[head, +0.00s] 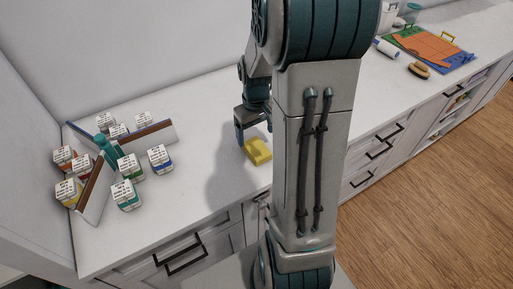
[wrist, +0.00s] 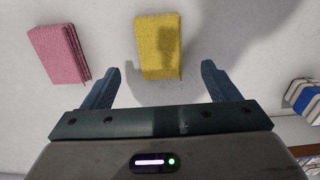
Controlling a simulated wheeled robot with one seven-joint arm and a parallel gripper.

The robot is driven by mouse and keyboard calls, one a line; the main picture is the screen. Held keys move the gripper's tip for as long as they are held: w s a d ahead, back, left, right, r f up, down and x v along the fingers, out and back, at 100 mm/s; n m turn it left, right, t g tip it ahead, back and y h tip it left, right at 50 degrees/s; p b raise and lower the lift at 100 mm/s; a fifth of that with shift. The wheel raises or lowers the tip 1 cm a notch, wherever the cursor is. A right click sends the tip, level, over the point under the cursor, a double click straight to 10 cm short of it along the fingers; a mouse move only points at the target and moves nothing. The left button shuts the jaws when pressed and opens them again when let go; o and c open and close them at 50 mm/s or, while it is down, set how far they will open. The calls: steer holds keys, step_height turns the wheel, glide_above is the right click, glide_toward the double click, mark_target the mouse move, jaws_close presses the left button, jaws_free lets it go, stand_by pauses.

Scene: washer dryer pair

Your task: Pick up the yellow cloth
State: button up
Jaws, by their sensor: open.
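The yellow cloth (head: 258,151) is a small folded block lying on the white countertop, left of my arm in the head view. In the wrist view the yellow cloth (wrist: 159,46) lies ahead of my gripper (wrist: 160,82), roughly in line with the gap between the two blue fingers. The fingers are spread apart with nothing between them. In the head view my gripper (head: 241,135) is just above and left of the cloth, partly hidden by my own arm. I cannot tell the exact height of the fingers above the counter.
A pink folded cloth (wrist: 60,53) lies left of the yellow one in the wrist view. A blue-and-white striped item (wrist: 303,95) is at the right. Several labelled jars (head: 160,157) and low dividers stand at the counter's left. A coloured mat (head: 434,49) and a brush (head: 419,70) lie far right.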

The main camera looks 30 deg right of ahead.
mark_target(256, 147)
steer(key=shift+f+p, duration=0.65)
steer(key=shift+f, duration=2.25)
steer(key=c, duration=1.1)
